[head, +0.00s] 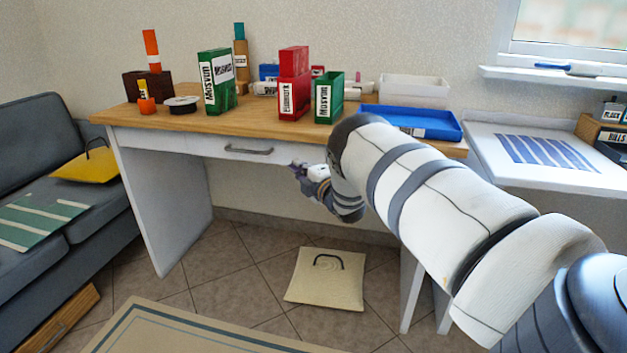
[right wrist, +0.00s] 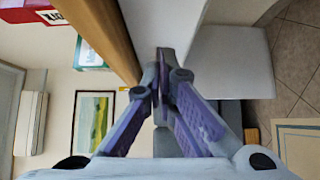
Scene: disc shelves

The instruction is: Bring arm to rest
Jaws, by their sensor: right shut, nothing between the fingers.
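My right arm reaches in from the right in the head view, over the right part of the desk. My right gripper (head: 300,170) is in front of the desk, just below the tabletop edge and to the right of the drawer handle. In the right wrist view the two fingers of my right gripper (right wrist: 163,62) meet at their tips, with nothing held. The desk edge runs close along the fingers there; I cannot tell whether they touch. My left gripper shows in neither view.
The wooden desk (head: 185,123) carries a green box (head: 216,82), a red box (head: 294,85), another green box (head: 328,97) and a blue tray (head: 425,124). A beige cushion (head: 325,280) lies on the floor below. A grey sofa (head: 40,130) stands left.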

